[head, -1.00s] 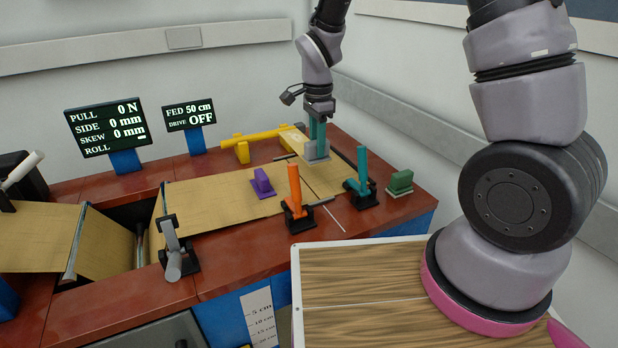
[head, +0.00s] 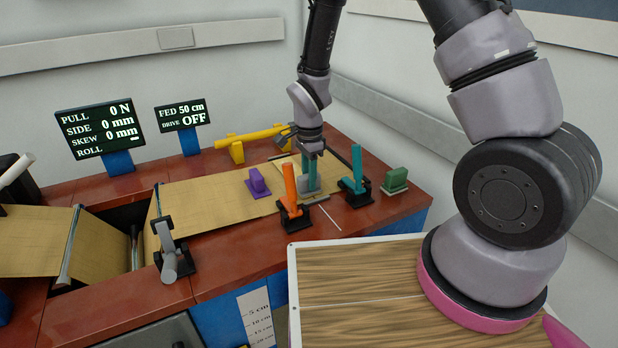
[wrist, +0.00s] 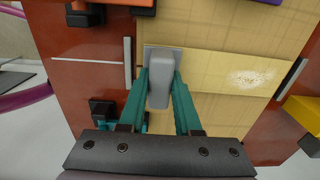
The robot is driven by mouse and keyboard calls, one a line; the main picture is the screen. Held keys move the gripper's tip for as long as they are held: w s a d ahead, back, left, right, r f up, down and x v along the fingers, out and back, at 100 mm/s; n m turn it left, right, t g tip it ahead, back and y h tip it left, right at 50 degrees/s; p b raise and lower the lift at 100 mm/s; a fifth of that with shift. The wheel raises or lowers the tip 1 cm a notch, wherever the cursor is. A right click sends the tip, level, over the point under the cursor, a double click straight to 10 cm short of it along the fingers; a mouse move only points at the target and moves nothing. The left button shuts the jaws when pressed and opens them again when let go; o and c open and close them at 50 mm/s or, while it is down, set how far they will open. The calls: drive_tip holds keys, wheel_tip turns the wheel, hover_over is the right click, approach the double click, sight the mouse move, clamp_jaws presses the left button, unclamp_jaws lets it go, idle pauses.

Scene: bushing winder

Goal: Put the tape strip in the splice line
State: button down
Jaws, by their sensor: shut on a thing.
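My gripper (wrist: 161,92) has teal fingers shut on the upright grip of a grey piece (wrist: 173,90). In the head view my gripper (head: 311,164) holds this piece (head: 308,185) low over the brown paper, behind the orange lever. I cannot tell whether its plate touches the paper. The rest of the seam is partly hidden by my gripper in the head view.
An orange lever clamp (head: 290,190) and a teal lever clamp (head: 356,172) stand close by at the front. A purple block (head: 258,184) sits on the paper, a green block (head: 395,182) at right. A yellow bar (head: 255,138) lies behind. A grey lever (head: 167,245) stands left.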

drive_tip(key=shift+f, duration=0.1)
drive_tip(key=c, duration=0.6)
unclamp_jaws()
drive_tip(key=d+r+n+t+y, duration=0.1)
drive_tip(key=d+r, duration=0.1)
drive_tip(key=r, duration=0.9)
drive_tip(key=d+r+n, duration=0.1)
drive_tip(key=d+r, duration=0.2)
drive_tip(key=r, duration=0.7)
drive_tip(key=s+d+r+n+t, duration=0.3)
drive_tip(key=s+d+r, duration=0.3)
drive_tip(key=r, duration=0.3)
drive_tip(key=s+d+r+n+t+y, duration=0.1)
drive_tip(key=s+d+r+n+t, duration=0.2)
drive_tip(key=s+d+r, duration=0.4)
wheel_tip(320, 180, up, 2)
drive_tip(key=shift+s+d+r+n, duration=0.2)
drive_tip(key=shift+s+n, duration=0.5)
drive_tip(key=shift+s, duration=0.3)
